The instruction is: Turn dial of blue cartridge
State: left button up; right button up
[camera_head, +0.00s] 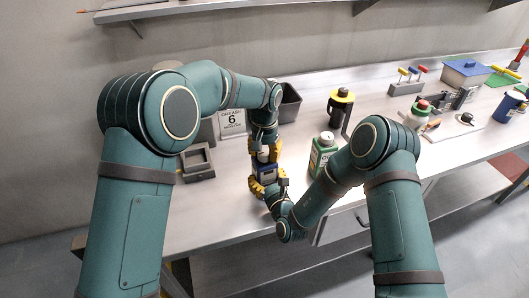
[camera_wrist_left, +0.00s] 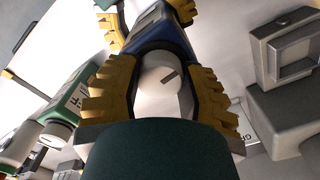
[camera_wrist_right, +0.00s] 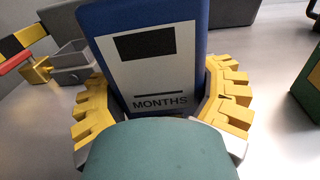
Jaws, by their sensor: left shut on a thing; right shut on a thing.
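The blue cartridge (camera_head: 266,171) is upright between my two grippers, over the near part of the steel bench. My right gripper (camera_wrist_right: 160,105) is shut around the cartridge's lower body. The cartridge's underside is hidden.
A green and white bottle (camera_head: 322,157) stands close on the right. A grey holder (camera_head: 198,162) stands to the left, with a card showing 6 (camera_head: 232,121) behind. A dark bin (camera_head: 290,102) and a yellow-and-black device (camera_head: 341,103) are farther back.

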aim_at(265, 152)
pick_arm(q)
jog(key=m, duration=0.5)
jog(key=shift+s+m, duration=0.1)
jog(key=shift+m, duration=0.2)
dwell(0.4)
jog(key=o, duration=1.2)
jog(key=shift+o, duration=0.2)
notch_tip(265, 152, up, 12)
